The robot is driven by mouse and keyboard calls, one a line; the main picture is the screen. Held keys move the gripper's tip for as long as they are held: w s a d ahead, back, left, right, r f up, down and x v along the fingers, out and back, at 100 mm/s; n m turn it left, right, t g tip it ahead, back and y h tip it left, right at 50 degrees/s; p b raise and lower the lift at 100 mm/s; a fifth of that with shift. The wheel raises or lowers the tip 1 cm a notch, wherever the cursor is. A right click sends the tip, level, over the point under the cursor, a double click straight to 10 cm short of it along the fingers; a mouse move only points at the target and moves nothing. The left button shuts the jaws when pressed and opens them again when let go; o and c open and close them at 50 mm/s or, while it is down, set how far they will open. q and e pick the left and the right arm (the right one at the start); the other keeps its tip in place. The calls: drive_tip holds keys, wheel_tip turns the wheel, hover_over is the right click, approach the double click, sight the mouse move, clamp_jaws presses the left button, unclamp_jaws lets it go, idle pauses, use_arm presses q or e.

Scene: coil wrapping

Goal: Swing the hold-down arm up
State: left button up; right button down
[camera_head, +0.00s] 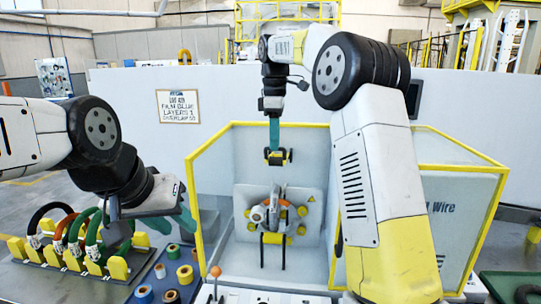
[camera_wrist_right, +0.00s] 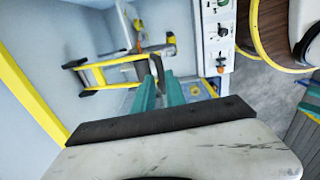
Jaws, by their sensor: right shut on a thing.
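The wrapping machine (camera_head: 275,213) with orange and yellow rollers stands inside a yellow-edged booth. A black bar with yellow end pieces (camera_head: 278,156), seemingly part of the hold-down arm, is raised above it. My right gripper (camera_head: 274,140) reaches down from above and is shut at that bar. In the right wrist view its teal fingers (camera_wrist_right: 158,88) close on a dark piece beside a yellow-and-black frame (camera_wrist_right: 105,74); the exact grip point is partly hidden. My left gripper (camera_head: 172,216) is open and empty at the booth's left, above the bench.
Black, orange and green coils (camera_head: 70,235) stand in yellow holders at the left. Several tape rolls (camera_head: 172,252) lie on a blue mat. A lever with an orange knob (camera_head: 215,272) is at the booth's front. Booth walls (camera_head: 205,185) flank the machine.

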drive_tip(key=shift+w+d+r, duration=0.25)
drive_tip(key=shift+w+r, duration=0.25)
drive_tip(key=shift+w, duration=0.25)
drive_tip(key=shift+w+d+r, duration=0.2)
drive_tip(key=shift+w+r, duration=0.3)
drive_tip(key=shift+w, duration=0.2)
drive_tip(key=c, duration=1.5)
unclamp_jaws()
drive_tip(key=shift+w+f, duration=0.1)
drive_tip(key=shift+w, duration=0.05)
drive_tip(key=shift+a, duration=0.1)
drive_tip(key=shift+r, duration=0.2)
drive_tip(key=shift+r, duration=0.1)
